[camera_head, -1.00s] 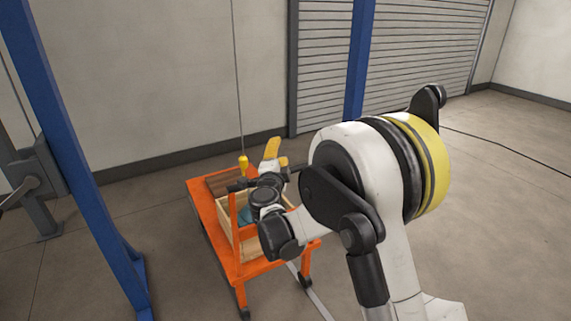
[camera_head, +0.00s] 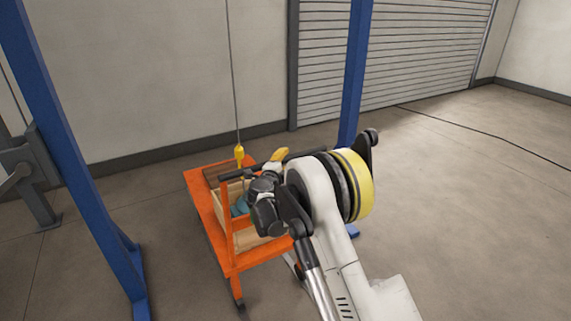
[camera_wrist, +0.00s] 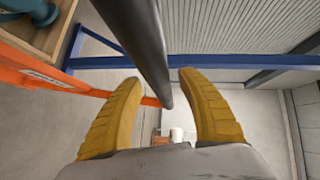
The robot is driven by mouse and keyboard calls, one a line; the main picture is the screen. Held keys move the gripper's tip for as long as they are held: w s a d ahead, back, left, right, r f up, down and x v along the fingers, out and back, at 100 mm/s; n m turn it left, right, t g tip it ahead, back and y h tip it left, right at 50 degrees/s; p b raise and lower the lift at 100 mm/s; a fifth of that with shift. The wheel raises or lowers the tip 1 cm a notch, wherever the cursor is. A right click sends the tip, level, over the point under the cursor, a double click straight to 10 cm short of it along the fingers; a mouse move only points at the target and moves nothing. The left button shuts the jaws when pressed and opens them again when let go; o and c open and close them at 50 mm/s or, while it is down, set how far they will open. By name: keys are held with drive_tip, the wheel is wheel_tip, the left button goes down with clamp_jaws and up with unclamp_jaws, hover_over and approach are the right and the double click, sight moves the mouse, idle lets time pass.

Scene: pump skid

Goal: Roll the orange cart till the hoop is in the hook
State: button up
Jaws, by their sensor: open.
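The orange cart (camera_head: 231,262) stands on the floor left of my arm, and its orange side frame shows at left in the wrist view (camera_wrist: 45,75). Its black handle bar (camera_head: 303,154) runs across the top of the cart. My gripper (camera_head: 279,154) is at this bar with its yellow fingers apart. In the wrist view, the bar (camera_wrist: 147,45) passes between the open fingers (camera_wrist: 155,95); contact cannot be told. The yellow hook (camera_head: 239,153) hangs on a thin cable over the cart. A teal object (camera_head: 239,207) sits in the cart's wooden crate; I cannot make out the hoop.
A blue post (camera_head: 75,160) stands left of the cart, and another blue post (camera_head: 355,75) stands behind it to the right. A grey wall and a shutter (camera_head: 420,45) close off the back. The floor at right is open, with a dark cable (camera_head: 480,137).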

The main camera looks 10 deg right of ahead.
drive_tip(key=shift+w+d, duration=0.15)
drive_tip(key=shift+w, duration=0.15)
clamp_jaws()
drive_tip(key=shift+w, duration=0.1)
